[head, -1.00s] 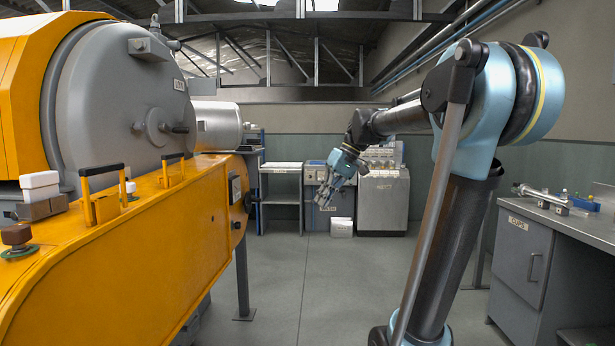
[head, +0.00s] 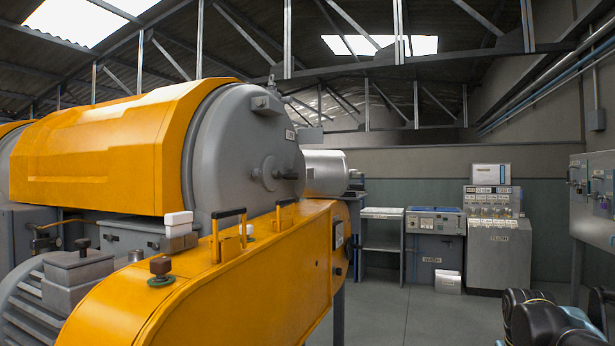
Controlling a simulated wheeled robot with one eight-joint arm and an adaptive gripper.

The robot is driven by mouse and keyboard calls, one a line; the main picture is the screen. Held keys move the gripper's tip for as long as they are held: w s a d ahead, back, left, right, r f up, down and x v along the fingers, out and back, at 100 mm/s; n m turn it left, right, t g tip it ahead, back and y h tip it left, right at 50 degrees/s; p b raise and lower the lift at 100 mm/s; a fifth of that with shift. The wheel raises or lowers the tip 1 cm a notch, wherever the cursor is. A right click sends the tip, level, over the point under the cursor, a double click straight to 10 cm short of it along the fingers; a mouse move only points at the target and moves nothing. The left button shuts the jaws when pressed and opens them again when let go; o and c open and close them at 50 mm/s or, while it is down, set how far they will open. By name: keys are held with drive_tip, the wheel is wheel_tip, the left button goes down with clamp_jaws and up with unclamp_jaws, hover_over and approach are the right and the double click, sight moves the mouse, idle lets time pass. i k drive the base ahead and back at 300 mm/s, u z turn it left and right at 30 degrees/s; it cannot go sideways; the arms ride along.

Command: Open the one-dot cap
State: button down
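No cap with a single dot can be made out at this size. The large orange machine (head: 110,150) fills the left side. Its round grey end cover (head: 240,150) is shut and has a dark knob (head: 288,174) on its face. A dark red knob (head: 160,267) on a green base and a grey box with a dark top knob (head: 82,260) are on the lower left part. My gripper is not in view; only dark and blue parts of my arm show at the lower right corner.
A low shelf (head: 381,235), a blue-topped unit (head: 435,235) and a grey cabinet with dispensers (head: 498,240) line the back. Floor (head: 400,315) between is clear.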

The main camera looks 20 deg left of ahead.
sight(322, 173)
drive_tip(key=k, duration=1.15)
drive_tip(key=u, duration=0.65)
drive_tip(key=i, duration=1)
drive_tip(key=z, duration=0.05)
